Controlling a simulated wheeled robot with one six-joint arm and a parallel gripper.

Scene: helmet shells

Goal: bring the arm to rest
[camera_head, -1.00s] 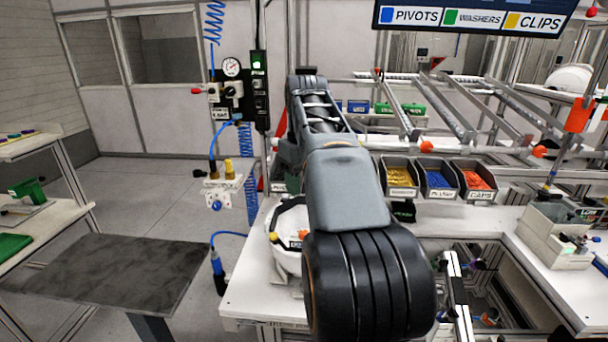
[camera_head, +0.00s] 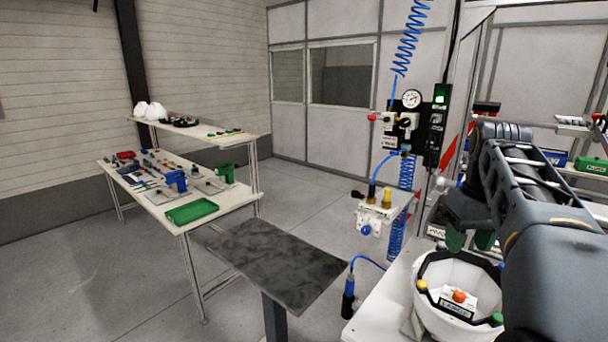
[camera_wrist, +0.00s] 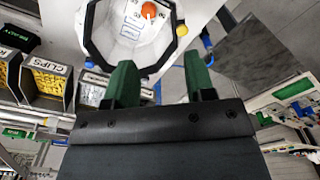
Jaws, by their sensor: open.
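My arm (camera_head: 535,190) is folded at the right of the head view. My gripper (camera_head: 470,240) is partly hidden there behind the arm, with green fingertips above the white helmet shell (camera_head: 455,312). In the wrist view my gripper (camera_wrist: 161,82) is open, with its two green fingers apart and nothing between them. The helmet shell (camera_wrist: 105,42) lies open side up beyond the fingertips. It has a black inner band, an orange knob and a white label inside. The fingers appear apart from the shell.
A dark-topped stand (camera_head: 275,262) is left of the white bench (camera_head: 385,305). A blue-handled tool (camera_head: 348,295) hangs at the bench edge. A side table (camera_head: 150,190) holds tools and a green tray (camera_head: 192,211). Bins (camera_wrist: 45,82) show at left in the wrist view. Floor between is free.

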